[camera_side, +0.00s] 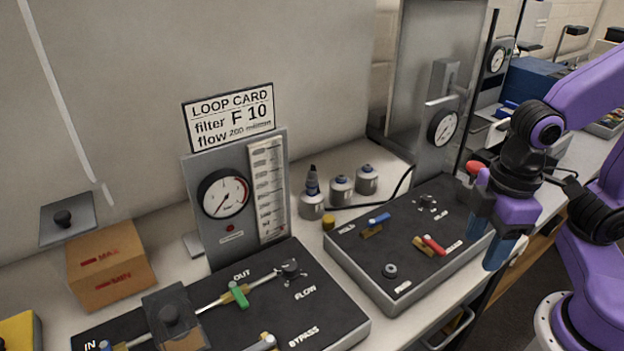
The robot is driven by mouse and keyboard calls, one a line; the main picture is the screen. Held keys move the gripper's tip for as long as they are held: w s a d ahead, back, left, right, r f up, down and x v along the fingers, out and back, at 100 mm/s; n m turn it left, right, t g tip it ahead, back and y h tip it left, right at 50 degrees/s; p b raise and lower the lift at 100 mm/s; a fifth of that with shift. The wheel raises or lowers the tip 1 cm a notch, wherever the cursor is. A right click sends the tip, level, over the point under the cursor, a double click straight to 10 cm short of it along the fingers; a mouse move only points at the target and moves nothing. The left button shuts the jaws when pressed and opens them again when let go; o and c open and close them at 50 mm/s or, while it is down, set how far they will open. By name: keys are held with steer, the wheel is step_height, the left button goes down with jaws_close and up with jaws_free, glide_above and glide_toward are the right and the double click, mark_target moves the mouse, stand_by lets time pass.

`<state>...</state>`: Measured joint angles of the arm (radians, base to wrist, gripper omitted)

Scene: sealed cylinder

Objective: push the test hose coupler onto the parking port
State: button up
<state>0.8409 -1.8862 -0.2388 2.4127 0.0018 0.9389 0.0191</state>
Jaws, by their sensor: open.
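My gripper (488,245), with blue fingers, is open and points down over the right edge of the black-topped panel box (345,262). I see nothing between its fingers. A round grey port (390,270) stands bare near the front of that box, beside a label too small to read surely; it may be the parking port. A small black and grey fitting (428,203) sits near the back of the same box. A black hose (372,207) lies behind the box and curves up at its right end. I cannot tell which part is the test hose coupler.
The right box carries a blue-handled valve (378,219) and a red-handled valve (434,245). Several grey cylinders (341,189) stand behind it. A gauge panel (193,165) and a second black panel (325,305) are at left. A red knob (475,167) is close behind my gripper.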

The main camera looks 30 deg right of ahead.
steer(key=w+a+r+m, duration=0.25)
steer(key=w+a, duration=0.25)
steer(key=w, duration=0.4)
steer(key=m, duration=0.9)
glide_above(312, 170)
steer(key=s, duration=0.1)
steer(key=shift+s+a+f, duration=0.1)
steer(key=shift+a+f, duration=0.1)
steer(key=shift+f, duration=0.25)
steer(key=shift+a+f, duration=0.15)
steer(key=shift+f, duration=0.3)
steer(key=shift+w+d+f, duration=0.2)
steer(key=shift+w+d, duration=0.15)
steer(key=shift+w, duration=0.25)
steer(key=shift+f, duration=0.15)
steer(key=shift+f, duration=4.35)
